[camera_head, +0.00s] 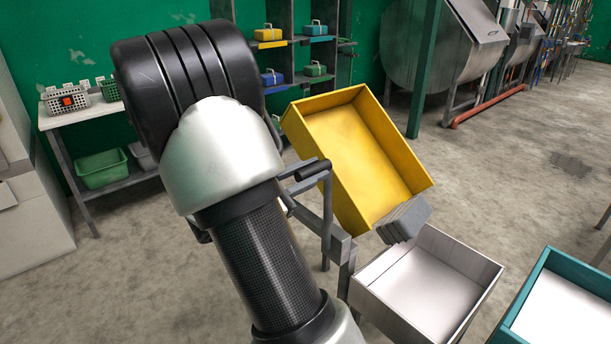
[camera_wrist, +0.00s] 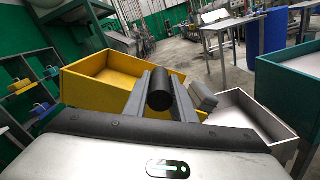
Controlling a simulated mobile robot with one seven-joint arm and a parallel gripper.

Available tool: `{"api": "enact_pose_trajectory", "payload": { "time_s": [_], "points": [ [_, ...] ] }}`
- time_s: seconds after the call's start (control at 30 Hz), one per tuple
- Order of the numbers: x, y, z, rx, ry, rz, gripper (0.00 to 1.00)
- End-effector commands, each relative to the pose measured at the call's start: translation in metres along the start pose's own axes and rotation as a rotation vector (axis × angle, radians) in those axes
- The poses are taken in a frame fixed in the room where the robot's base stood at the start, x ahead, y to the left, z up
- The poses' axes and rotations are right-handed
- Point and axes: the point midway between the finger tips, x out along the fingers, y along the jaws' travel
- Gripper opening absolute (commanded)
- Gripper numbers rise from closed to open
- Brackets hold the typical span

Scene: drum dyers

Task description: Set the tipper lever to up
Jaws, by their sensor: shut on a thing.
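The tipper lever is a grey crank with a black cylindrical grip (camera_head: 314,170), beside the tilted yellow tray (camera_head: 366,150). The grip points sideways, and the crank arm hangs down from it to a grey stand. In the wrist view the black grip (camera_wrist: 160,91) lies between the two grey fingers of my gripper (camera_wrist: 160,76), which is shut on it. In the head view my wrist hides most of the gripper. The yellow tray tips down towards the right, and a grey ribbed block (camera_head: 404,220) is at its lower edge, over a white-lined bin (camera_head: 474,261).
A teal-edged bin (camera_head: 540,276) stands at the lower right. A side table (camera_head: 52,122) with baskets is at the left, and shelves (camera_head: 290,42) with small cases are behind. A green post (camera_head: 424,70) and a steel drum (camera_head: 436,45) stand beyond. Open floor lies at the right.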

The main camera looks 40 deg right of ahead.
Motion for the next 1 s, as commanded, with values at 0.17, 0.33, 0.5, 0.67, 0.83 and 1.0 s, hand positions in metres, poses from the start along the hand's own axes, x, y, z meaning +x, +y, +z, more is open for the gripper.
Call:
{"api": "enact_pose_trajectory", "payload": {
  "time_s": [0.17,0.33,0.5,0.67,0.83,1.0],
  "points": [
    [0.001,-0.022,0.009,0.078,-0.005,-0.008,0.00],
    [0.001,-0.030,0.013,0.121,-0.002,-0.006,0.00],
    [0.001,-0.034,0.014,0.136,-0.001,-0.006,0.00],
    [0.001,-0.035,0.014,0.136,0.000,-0.007,0.00],
    [0.001,-0.036,0.014,0.134,0.000,-0.009,0.00],
    [0.001,-0.035,0.014,0.134,0.000,-0.007,0.42]
  ]
}}
